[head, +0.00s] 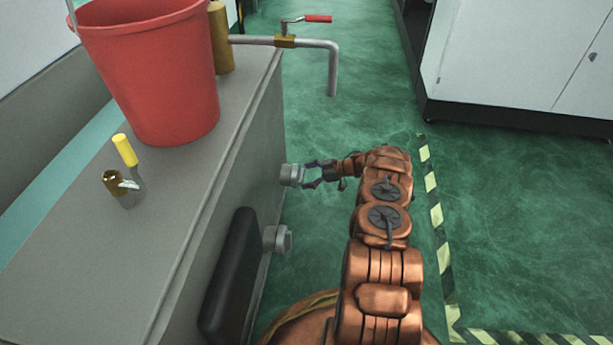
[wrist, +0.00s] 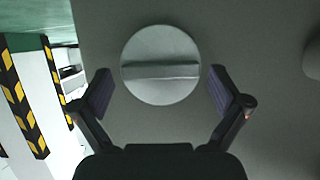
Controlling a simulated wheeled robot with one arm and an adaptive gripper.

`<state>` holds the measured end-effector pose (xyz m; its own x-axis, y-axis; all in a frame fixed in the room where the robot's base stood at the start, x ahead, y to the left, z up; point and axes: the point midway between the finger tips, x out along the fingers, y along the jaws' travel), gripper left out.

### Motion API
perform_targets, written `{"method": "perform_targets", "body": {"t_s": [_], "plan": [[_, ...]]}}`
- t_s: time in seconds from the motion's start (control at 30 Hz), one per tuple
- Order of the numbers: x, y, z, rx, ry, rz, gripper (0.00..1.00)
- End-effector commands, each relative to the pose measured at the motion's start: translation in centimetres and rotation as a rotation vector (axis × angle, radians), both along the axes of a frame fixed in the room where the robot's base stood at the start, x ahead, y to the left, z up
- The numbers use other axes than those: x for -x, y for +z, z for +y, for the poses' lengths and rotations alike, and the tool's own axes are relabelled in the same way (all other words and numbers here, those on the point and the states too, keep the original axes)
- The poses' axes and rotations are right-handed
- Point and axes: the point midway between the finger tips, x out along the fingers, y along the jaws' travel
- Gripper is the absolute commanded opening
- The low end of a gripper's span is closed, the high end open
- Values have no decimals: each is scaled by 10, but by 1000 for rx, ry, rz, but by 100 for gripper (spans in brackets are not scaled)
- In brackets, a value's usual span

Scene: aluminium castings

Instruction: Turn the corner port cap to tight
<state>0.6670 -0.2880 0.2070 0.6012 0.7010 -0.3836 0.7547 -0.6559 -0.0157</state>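The corner port cap (wrist: 160,85) is a round grey cap with a raised bar across its face. In the wrist view it sits at the upper middle and its bar lies nearly level. In the head view the cap (head: 291,175) sticks out from the side of the grey casting, towards its far end. My gripper (wrist: 162,92) is open, with one finger on each side of the cap and visible gaps between. In the head view my gripper (head: 312,174) points left at the cap, close in front of it.
A second cap (head: 277,239) sits nearer on the same side, beside a black pad (head: 230,275). A pipe with a red-handled valve (head: 318,19) lies beyond.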

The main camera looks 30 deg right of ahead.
Motion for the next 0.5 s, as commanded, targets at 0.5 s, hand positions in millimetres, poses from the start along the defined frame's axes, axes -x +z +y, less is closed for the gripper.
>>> {"method": "perform_targets", "body": {"t_s": [0.5], "plan": [[14, 10, -17, 1, 0, -2, 100]]}}
